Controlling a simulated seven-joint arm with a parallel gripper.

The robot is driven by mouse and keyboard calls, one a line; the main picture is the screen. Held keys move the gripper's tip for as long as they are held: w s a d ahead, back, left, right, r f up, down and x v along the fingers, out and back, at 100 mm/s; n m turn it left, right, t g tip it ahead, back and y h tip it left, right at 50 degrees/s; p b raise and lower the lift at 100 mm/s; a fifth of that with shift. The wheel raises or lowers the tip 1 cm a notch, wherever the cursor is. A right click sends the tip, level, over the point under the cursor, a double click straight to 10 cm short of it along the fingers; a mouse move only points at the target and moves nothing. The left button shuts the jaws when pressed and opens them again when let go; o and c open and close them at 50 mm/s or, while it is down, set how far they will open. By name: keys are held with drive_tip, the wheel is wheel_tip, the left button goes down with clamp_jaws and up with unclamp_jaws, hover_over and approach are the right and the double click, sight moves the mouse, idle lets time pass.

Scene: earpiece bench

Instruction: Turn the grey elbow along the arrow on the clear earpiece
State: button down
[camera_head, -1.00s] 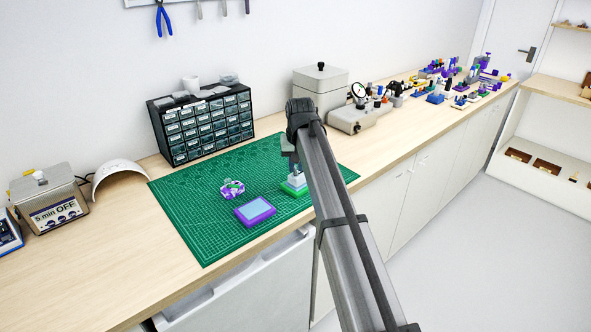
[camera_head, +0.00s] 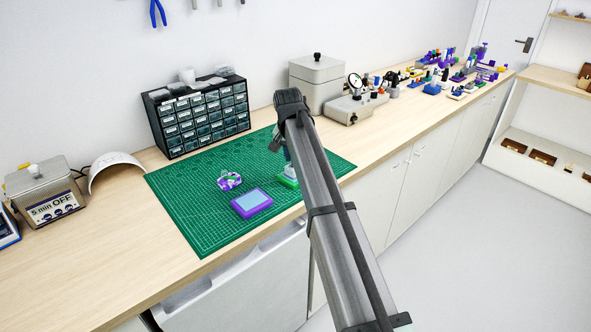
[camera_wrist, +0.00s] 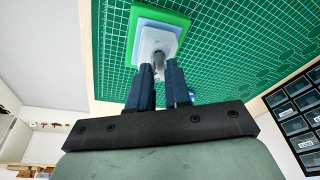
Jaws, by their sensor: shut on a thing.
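In the wrist view, a pale, partly see-through earpiece block (camera_wrist: 151,37) sits on a bright green base (camera_wrist: 174,17). The small grey elbow (camera_wrist: 158,58) stands out from the pale block's face. My gripper (camera_wrist: 159,69) has its two dark blue fingers on either side of the elbow, shut on it. The fingers partly hide the elbow, and I cannot make out an arrow. In the head view, only part of the green base (camera_head: 286,182) shows beside my arm. The pale block, the elbow and the fingertips are mostly hidden there.
A purple tray with a light blue pad (camera_head: 252,202) and a small purple, white and green piece (camera_head: 229,181) lie left of the base on the green cutting mat (camera_head: 190,212). A drawer cabinet (camera_head: 204,119) stands behind. The mat's left part is clear.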

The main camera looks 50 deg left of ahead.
idle(0.3)
drive_tip(key=m+h, duration=0.1)
drive_tip(key=m, duration=0.4)
drive_tip(key=shift+d, duration=0.1)
drive_tip(key=shift+f, duration=0.1)
idle(0.5)
drive_tip(key=c, duration=1)
unclamp_jaws()
drive_tip(key=v, duration=1.4)
drive_tip(key=shift+s+f, duration=0.1)
drive_tip(key=shift+s, duration=0.15)
drive_tip(key=shift+w+f, duration=0.1)
